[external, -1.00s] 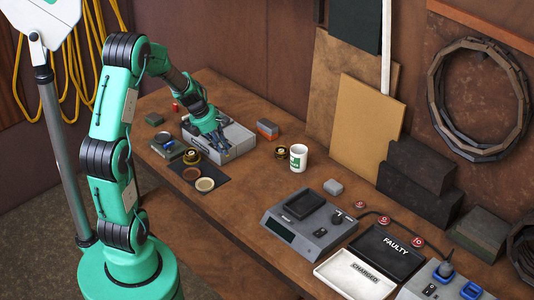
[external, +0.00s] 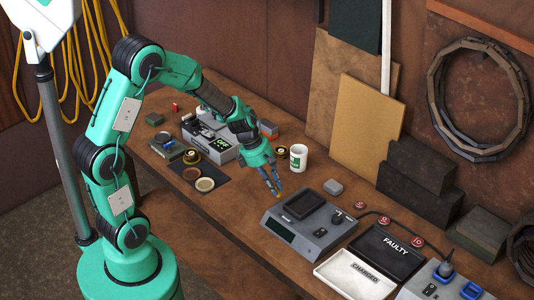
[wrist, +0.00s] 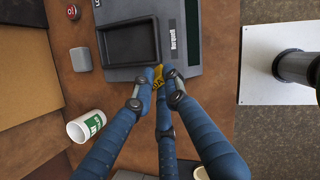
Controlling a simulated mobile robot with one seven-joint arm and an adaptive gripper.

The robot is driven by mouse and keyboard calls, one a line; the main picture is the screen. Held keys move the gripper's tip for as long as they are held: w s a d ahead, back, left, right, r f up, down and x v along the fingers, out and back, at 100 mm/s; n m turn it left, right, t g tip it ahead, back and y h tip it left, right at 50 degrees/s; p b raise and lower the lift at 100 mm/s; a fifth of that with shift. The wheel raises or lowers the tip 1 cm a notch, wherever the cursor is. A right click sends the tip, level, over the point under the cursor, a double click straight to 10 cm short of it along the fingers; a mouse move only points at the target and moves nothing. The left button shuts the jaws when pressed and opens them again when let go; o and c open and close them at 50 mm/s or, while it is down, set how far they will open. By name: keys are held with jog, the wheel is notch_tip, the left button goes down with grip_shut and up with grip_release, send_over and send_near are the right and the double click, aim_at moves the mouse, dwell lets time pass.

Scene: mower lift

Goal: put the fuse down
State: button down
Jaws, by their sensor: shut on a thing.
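My gripper (external: 274,188) is shut on a small yellow fuse (external: 279,197) above the bench, just left of the grey tester with the dark tray on top (external: 307,222). In the wrist view the blue fingertips (wrist: 162,76) close around the fuse (wrist: 173,74), which is mostly hidden between them. There the fuse overlaps the near edge of the tester (wrist: 146,58). I cannot tell whether it touches anything below.
A white and green mug (external: 298,158) and a small grey block (external: 333,187) stand nearby. A black FAULTY tray (external: 387,254) and a white CHARGED tray (external: 352,276) lie to the right. A grey box with a green display (external: 222,152) is behind left. Bare bench (external: 232,210) lies in front.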

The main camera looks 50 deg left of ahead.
jog(key=s+d+m+g, duration=0.1)
jog(key=s+d+m, duration=0.2)
jog(key=s+d, duration=0.8)
jog(key=s+d+m+g, duration=0.2)
jog(key=s+d+m, duration=0.3)
jog(key=d, duration=1)
jog(key=shift+n+h, duration=0.3)
jog(key=shift+n, duration=0.3)
jog(key=f, duration=0.1)
jog(key=s+f, duration=0.1)
jog(key=f, duration=0.3)
jog(key=shift+s+a+f+p, duration=0.1)
jog(key=shift+s+a+p, duration=0.05)
jog(key=shift+a+p, duration=0.2)
jog(key=shift+d, duration=0.1)
jog(key=w+d, duration=0.3)
jog(key=w, duration=0.1)
jog(key=w+d+f+b, duration=0.1)
jog(key=w+d, duration=0.2)
jog(key=w, duration=0.1)
jog(key=w+d, duration=0.3)
jog(key=w, duration=0.1)
jog(key=shift+d+f+b, duration=0.15)
jog(key=shift+b, duration=0.2)
jog(key=shift+w+d+f, duration=0.1)
jog(key=shift+w+d, duration=0.15)
jog(key=shift+w, duration=0.05)
jog(key=shift+f+b, duration=0.75)
jog(key=shift+f, duration=1)
